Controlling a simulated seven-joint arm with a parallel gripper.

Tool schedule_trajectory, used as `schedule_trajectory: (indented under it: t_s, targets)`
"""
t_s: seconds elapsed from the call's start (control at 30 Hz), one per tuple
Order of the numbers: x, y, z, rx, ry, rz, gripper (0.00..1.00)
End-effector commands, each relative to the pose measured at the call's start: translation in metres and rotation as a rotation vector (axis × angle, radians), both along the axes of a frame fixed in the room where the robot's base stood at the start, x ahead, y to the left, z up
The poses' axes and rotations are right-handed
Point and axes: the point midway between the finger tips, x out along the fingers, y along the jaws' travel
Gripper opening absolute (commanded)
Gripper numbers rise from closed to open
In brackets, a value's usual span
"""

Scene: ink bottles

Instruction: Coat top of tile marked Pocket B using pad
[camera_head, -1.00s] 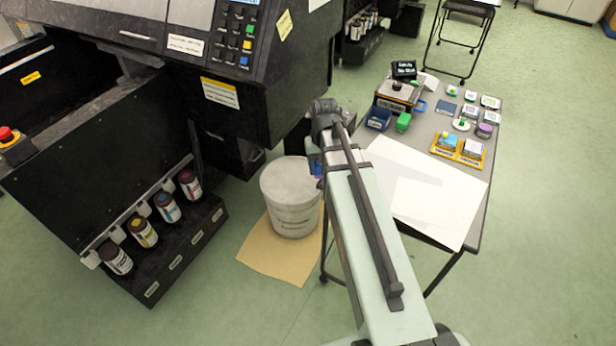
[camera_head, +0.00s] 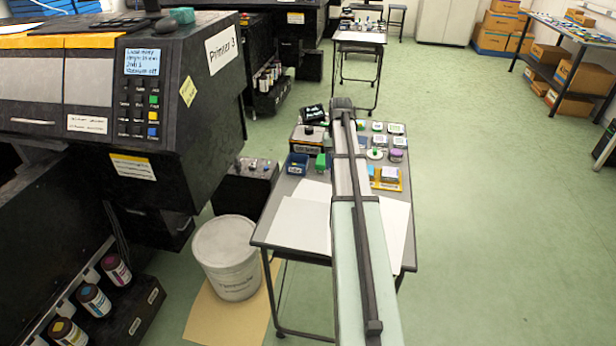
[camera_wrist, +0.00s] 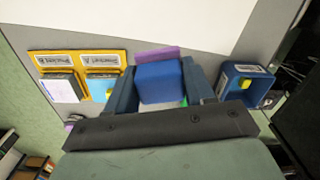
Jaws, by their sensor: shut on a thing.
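My gripper (camera_wrist: 159,88) is shut on a blue block (camera_wrist: 158,78), apparently the pad. A purple strip (camera_wrist: 157,54) shows along the block's far edge in the wrist view. In the head view my arm hides the gripper and block. A yellow two-pocket holder (camera_wrist: 80,54) lies left of my gripper in the wrist view; its right part shows in the head view (camera_head: 404,183). The outer pocket, whose label seems to read Pocket B, holds a white-topped tile (camera_wrist: 61,88). The Pocket A side holds a light blue tile (camera_wrist: 98,88) with a yellow piece (camera_wrist: 109,94).
A blue open box (camera_wrist: 243,84) with something yellow inside stands right of my gripper. White sheets (camera_head: 300,224) cover the near table. A green block (camera_head: 321,161), white-topped pieces and a purple-topped pot (camera_head: 397,155) stand farther back. A white bucket (camera_head: 228,262) stands beside the table.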

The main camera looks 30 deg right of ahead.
Motion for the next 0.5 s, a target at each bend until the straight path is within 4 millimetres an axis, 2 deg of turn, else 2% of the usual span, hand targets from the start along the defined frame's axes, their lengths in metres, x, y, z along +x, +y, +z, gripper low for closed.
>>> schedule_trajectory:
  t_s: [0.03,0.2,0.4,0.5]
  targets:
    - [-0.001,-0.024,0.005,0.0,0.0,-0.027,0.29]
    - [-0.018,-0.087,0.016,0.0,0.0,-0.102,0.29]
    - [-0.038,-0.142,0.028,0.0,-0.001,-0.169,0.29]
    - [-0.046,-0.158,0.031,0.0,0.0,-0.19,0.29]
